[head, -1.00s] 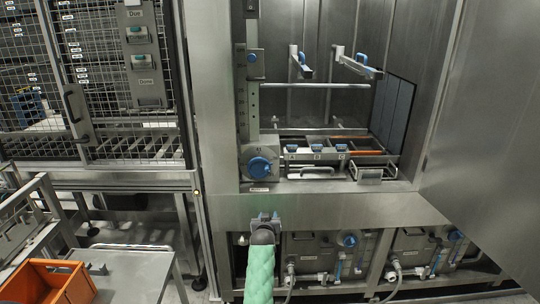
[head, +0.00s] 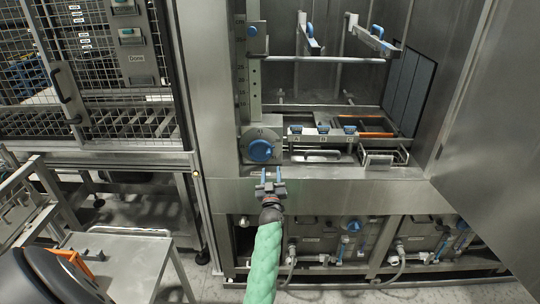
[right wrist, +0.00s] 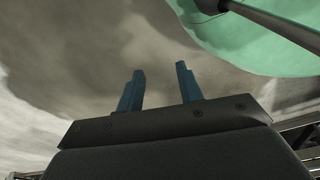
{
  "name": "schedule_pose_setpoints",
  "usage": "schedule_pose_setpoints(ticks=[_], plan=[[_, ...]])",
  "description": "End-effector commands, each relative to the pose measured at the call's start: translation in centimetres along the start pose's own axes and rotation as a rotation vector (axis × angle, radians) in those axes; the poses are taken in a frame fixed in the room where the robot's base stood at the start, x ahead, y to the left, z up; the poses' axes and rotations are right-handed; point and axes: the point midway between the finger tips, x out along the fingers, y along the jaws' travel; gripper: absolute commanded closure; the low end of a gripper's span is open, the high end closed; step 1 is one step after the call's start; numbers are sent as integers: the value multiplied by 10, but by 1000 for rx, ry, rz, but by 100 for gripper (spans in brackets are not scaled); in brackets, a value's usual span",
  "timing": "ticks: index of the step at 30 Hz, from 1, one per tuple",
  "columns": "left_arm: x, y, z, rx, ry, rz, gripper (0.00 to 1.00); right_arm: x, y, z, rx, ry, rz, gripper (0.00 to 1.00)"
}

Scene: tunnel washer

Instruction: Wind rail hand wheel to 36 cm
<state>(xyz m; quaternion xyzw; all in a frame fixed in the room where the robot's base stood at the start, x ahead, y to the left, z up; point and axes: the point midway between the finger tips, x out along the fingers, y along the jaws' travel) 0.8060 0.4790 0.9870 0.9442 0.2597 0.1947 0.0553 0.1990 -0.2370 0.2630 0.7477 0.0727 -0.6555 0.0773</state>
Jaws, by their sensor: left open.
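The blue rail hand wheel (head: 261,150) is on a grey plate at the foot of the vertical scale (head: 241,75), inside the steel washer's opening. The rail (head: 325,59) runs across the chamber at a mid height of the scale; the exact reading is too small to tell. My left gripper (head: 268,176) is just below the hand wheel, apart from it, pointing up with its jaws open and empty. My right gripper (right wrist: 160,90) shows only in the right wrist view, its two blue fingers apart with nothing between them.
A row of blue-topped blocks labelled A, B, C (head: 322,131) lies right of the wheel. A steel door (head: 490,160) stands open at the right. A mesh cage (head: 85,65) and a low cart (head: 130,255) are at the left.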

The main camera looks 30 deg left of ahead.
Motion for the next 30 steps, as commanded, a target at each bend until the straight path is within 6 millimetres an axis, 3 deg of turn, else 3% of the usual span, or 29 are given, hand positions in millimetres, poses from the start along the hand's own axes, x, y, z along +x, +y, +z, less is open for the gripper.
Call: schedule_pose_setpoints(ticks=[8, 21, 30], plan=[[4, -4, -10, 79, 47, -24, 59, -1, 0, -5, -1, 42, 0, 64], [57, -5, -15, 80, 45, -22, 59, -4, -2, 57, -2, -1, -3, 64], [76, -6, -13, 80, 44, -22, 59, -4, -2, 82, -2, -16, -3, 64]])
